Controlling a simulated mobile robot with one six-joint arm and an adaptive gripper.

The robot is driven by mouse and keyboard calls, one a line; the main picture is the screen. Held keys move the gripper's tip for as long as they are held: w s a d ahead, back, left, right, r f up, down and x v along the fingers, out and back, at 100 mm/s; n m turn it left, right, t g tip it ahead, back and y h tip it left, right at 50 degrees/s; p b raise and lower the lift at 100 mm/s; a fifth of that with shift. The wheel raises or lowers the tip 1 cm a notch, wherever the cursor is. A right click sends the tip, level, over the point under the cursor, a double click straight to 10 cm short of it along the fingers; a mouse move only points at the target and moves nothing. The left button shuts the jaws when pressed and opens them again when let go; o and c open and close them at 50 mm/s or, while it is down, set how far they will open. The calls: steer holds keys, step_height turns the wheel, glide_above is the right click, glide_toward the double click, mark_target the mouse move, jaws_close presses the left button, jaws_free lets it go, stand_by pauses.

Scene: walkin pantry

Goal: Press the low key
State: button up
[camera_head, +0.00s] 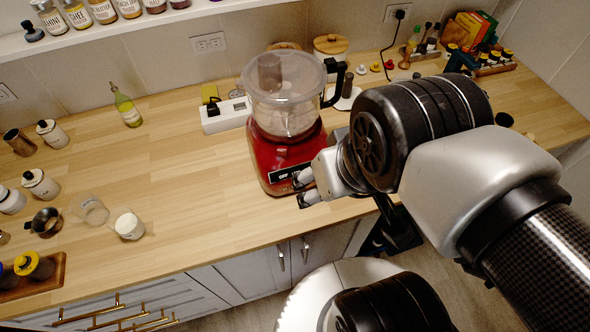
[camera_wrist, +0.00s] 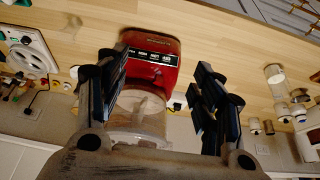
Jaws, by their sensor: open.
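A red food processor (camera_head: 288,150) with a clear bowl stands on the wooden counter. Its black key panel (camera_head: 288,173) is on the front, partly hidden by my gripper (camera_head: 304,189), whose fingertips are at the panel's right end. The wrist view shows the food processor (camera_wrist: 158,73) and several pale-labelled keys on its panel (camera_wrist: 152,55); the labels are too small to tell which is the low key. My gripper (camera_wrist: 160,77) is open there, its fingers apart on either side of the food processor, with nothing between them. I cannot tell whether a fingertip touches the panel.
A white power strip (camera_head: 226,115) lies left of the food processor, and a green-tinted bottle (camera_head: 127,109) stands farther left. Jars and cups, including a white cup (camera_head: 129,225), are at the left. The counter (camera_head: 185,180) between them is clear. A spice rack (camera_head: 490,66) is at the back right.

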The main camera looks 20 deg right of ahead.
steer(key=shift+f, duration=0.2)
steer(key=shift+c, duration=0.3)
